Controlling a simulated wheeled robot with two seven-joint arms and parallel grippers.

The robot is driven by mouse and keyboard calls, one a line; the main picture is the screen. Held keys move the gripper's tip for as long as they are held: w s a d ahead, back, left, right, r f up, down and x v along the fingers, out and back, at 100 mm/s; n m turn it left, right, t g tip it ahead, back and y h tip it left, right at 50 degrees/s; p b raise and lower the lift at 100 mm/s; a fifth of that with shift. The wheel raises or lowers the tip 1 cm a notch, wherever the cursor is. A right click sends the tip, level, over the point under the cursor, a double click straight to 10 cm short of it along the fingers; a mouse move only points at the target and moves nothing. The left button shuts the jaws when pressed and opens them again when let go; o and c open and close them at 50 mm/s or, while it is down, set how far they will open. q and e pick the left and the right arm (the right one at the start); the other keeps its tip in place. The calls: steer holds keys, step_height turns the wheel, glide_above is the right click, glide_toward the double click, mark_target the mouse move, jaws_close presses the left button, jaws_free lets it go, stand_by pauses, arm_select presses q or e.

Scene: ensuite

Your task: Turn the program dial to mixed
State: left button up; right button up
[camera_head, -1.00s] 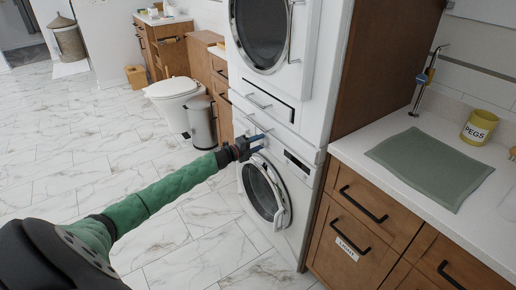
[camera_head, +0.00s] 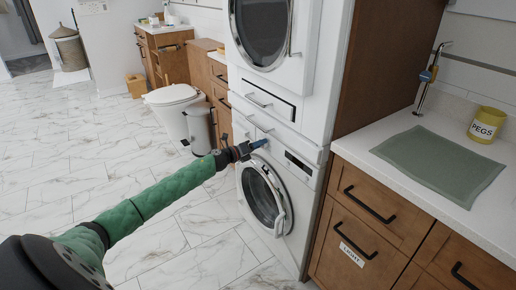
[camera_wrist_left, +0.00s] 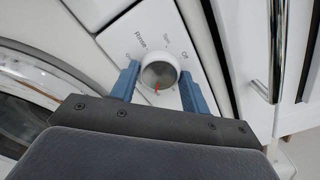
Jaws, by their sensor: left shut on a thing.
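The program dial (camera_wrist_left: 158,75) is a round silver-grey knob with a red mark, on the white front panel of the lower washing machine (camera_head: 303,181). In the left wrist view the red mark points down toward my gripper's palm. The labels Rinse, Spin and Off are readable around the dial; the lower labels are hidden or too small. My left gripper (camera_head: 257,144) is shut on the dial, with one blue finger on each side of it. In the head view the gripper covers the dial. My right gripper is not in view.
The round washer door (camera_head: 263,195) is below the gripper. A second machine (camera_head: 305,85) is stacked above, with a drawer handle between. A wooden counter unit with a green mat (camera_head: 440,165) and a yellow PEGS pot (camera_head: 486,124) stands right. The tiled floor at left is clear.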

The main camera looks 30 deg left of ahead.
arm_select(q)
steer(key=shift+f, duration=0.15)
stand_by(0.3)
steer(key=o, duration=1)
steer(key=v, duration=0.7)
steer(key=shift+s+b, duration=0.35)
steer(key=shift+b, duration=0.05)
steer(key=shift+a, duration=0.15)
